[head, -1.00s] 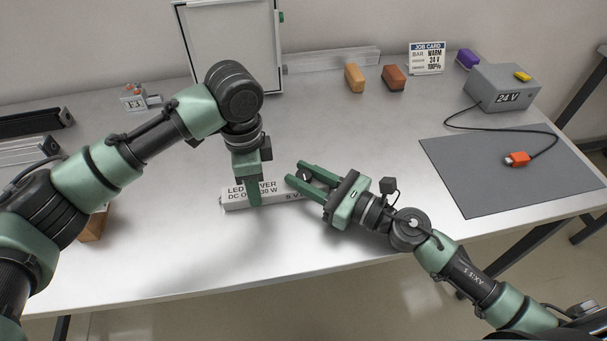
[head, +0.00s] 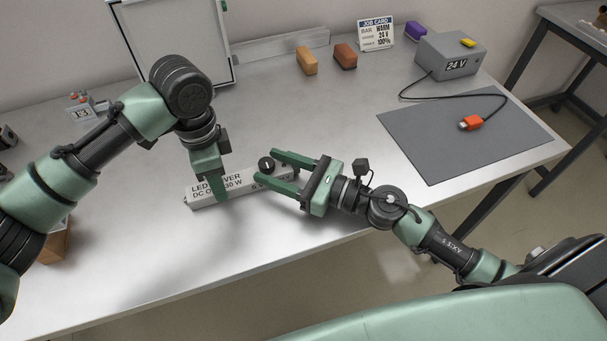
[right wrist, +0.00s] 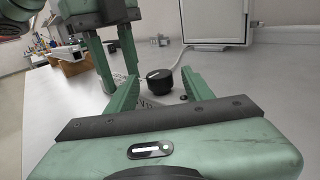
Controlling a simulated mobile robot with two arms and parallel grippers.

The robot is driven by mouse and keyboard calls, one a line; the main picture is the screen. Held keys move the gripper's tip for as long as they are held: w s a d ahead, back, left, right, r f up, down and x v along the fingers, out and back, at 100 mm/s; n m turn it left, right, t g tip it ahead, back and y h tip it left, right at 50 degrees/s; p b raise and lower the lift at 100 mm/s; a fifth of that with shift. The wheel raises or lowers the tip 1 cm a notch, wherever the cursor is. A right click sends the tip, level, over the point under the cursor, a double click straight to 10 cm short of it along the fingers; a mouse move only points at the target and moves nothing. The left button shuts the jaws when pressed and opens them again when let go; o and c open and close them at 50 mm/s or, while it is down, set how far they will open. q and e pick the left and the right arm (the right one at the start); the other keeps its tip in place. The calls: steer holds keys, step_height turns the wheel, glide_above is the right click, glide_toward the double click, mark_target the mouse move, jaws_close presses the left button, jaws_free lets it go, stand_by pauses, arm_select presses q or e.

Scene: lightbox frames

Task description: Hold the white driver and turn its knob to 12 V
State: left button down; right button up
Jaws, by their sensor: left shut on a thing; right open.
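The white driver (head: 234,183), a long bar with printed lettering, lies on the table in the head view. Its black knob (head: 266,163) stands on top near its right end and also shows in the right wrist view (right wrist: 160,81), with a light mark on top.
A job card (head: 376,34) reading 24 V and a grey supply box (head: 451,57) showing 24 V stand at the back. A black cable with an orange plug (head: 471,123) lies on the grey mat (head: 440,150). Two blocks stand near the back rail; open table lies between.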

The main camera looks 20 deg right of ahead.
steer(key=v, duration=1)
arm_select(q)
steer(key=c, duration=0.8)
jaws_free()
